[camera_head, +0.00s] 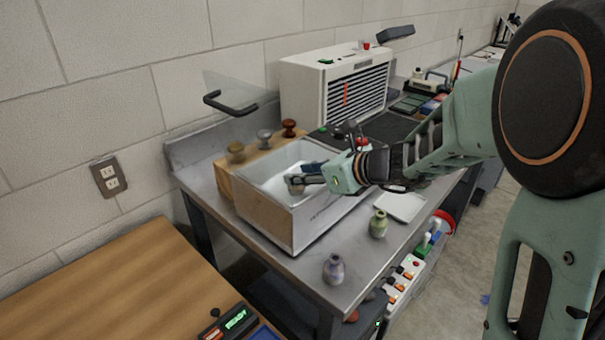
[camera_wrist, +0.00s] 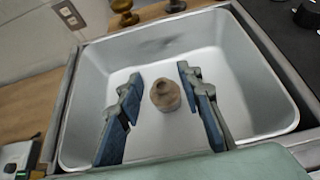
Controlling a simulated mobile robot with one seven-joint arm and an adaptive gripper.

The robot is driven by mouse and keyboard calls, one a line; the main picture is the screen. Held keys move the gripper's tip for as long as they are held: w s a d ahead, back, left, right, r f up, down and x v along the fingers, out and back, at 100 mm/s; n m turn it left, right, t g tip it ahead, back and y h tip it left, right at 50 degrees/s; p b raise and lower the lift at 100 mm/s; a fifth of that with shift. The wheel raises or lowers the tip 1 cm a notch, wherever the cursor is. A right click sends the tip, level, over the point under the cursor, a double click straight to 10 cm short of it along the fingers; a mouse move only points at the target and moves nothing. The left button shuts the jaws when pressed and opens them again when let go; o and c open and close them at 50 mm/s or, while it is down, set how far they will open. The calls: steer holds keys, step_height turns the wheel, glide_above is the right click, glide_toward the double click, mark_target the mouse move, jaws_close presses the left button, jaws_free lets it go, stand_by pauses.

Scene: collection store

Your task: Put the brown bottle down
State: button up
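The brown bottle (camera_wrist: 166,95) is a small, round-bodied bottle with a short neck. In the wrist view it stands upright, apparently on the floor of a white-lined basin (camera_wrist: 82,75). My gripper (camera_wrist: 160,74) is open, with one blue-grey finger on each side of the bottle and a visible gap to both. In the head view my gripper (camera_head: 297,177) reaches into the basin (camera_head: 262,207) from the right. The bottle (camera_head: 296,188) is partly hidden there by the fingers.
A green bottle (camera_head: 378,224) and a purple-grey bottle (camera_head: 335,270) stand on the grey bench in front of the basin. A white square tray (camera_head: 405,206) lies to the right. Knobs (camera_head: 264,138) stand behind the basin. A white slatted machine (camera_head: 325,85) stands farther back.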

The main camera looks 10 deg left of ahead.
steer(key=p+v, duration=0.1)
steer(key=v, duration=1.1)
steer(key=shift+r+p, duration=0.3)
steer(key=shift+r, duration=0.15)
